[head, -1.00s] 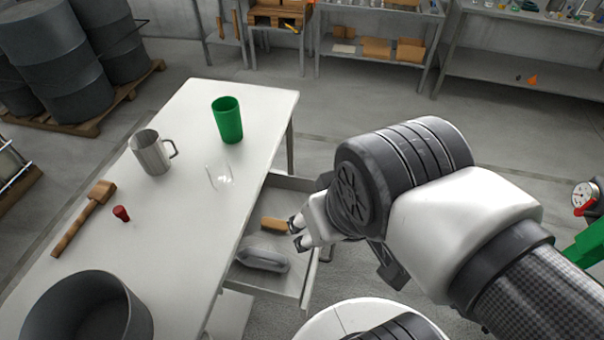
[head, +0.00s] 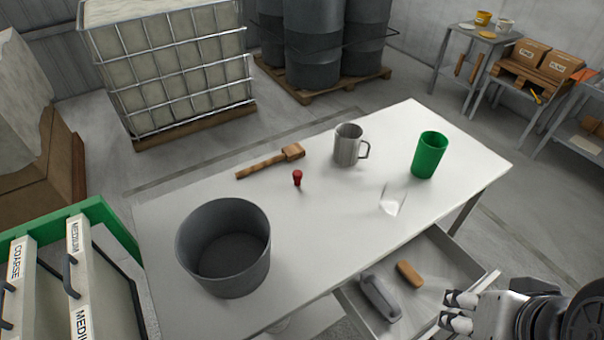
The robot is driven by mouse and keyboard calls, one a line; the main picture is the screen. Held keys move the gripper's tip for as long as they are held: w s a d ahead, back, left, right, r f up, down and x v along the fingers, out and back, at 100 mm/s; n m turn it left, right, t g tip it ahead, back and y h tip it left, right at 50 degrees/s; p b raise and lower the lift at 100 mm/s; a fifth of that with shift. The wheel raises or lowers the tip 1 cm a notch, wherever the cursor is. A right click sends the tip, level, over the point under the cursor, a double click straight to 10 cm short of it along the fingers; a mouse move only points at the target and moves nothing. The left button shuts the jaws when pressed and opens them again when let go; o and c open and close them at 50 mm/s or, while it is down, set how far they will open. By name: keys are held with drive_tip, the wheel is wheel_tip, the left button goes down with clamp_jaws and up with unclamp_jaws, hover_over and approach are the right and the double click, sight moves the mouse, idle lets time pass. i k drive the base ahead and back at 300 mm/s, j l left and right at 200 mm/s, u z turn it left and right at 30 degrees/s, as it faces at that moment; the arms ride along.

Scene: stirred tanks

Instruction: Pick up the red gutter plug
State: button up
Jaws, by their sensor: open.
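The red gutter plug (head: 297,178) is small and stands on the white table (head: 330,240), near the middle of the head view. A wooden mallet (head: 270,162) lies just behind it, and a grey metal mug (head: 348,146) stands to its right, apart from it. My gripper (head: 455,310) is at the lower right, over the right side of an open drawer and well away from the plug. Its fingers are apart, with nothing seen between them.
A large grey pot (head: 224,250) stands left of the plug. A clear glass (head: 392,199) and a green cup (head: 429,155) stand to the right. The open drawer (head: 440,252) juts from the table's near side, holding a brown item (head: 409,273) and a grey item (head: 380,298).

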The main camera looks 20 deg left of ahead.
sight(297, 174)
drive_tip(key=u, duration=1.4)
drive_tip(key=i+j+u, duration=0.6)
drive_tip(key=l, duration=0.1)
